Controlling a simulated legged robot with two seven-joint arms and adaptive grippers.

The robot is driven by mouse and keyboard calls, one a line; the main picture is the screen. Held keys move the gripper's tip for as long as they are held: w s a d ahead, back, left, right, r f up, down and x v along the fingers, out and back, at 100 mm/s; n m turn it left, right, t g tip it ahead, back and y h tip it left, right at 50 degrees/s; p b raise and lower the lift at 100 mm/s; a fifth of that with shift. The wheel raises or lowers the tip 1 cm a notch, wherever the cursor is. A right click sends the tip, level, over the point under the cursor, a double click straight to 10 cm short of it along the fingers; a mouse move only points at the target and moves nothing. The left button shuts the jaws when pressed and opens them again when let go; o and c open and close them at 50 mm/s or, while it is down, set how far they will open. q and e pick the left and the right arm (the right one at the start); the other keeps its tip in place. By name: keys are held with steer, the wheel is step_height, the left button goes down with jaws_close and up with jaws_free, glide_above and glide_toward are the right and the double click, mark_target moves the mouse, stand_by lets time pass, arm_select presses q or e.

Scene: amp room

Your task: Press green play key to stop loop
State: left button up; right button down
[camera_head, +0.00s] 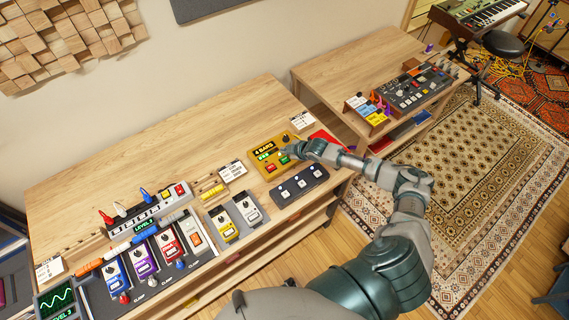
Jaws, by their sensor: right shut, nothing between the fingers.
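A yellow looper box (258,164) with a lit "4 BARS" display sits near the right end of the front wooden table. It has a green key (284,160), a red key and a dark knob on its face. My right gripper (291,151) is shut and empty, with its tips over the right side of the box, close to the green key. The gripper covers part of the box's right edge. I cannot tell whether the tips touch the key. My left gripper is not in view.
A dark three-switch pedal (300,186) lies just in front of the box. Yellow and grey pedals (222,223) and a pedalboard (170,248) stand to the left. A second table (325,75) holds a mixer (415,88). The table's back (150,150) is clear.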

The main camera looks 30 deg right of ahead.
mark_target(286, 160)
step_height(286, 160, down, 3)
steer(key=shift+r+b, duration=0.1)
steer(key=shift+b, duration=0.35)
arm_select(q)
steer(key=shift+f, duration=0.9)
arm_select(e)
steer(key=shift+f, duration=0.2)
steer(key=shift+f, duration=0.15)
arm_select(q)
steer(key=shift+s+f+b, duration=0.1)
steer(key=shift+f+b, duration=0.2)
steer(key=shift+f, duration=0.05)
arm_select(e)
steer(key=shift+s+f, duration=0.1)
steer(key=shift+f, duration=0.5)
stand_by(0.6)
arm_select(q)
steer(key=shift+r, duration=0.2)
arm_select(e)
steer(key=shift+r, duration=0.15)
arm_select(q)
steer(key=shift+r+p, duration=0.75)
steer(key=shift+p, duration=0.15)
arm_select(e)
steer(key=shift+r, duration=0.85)
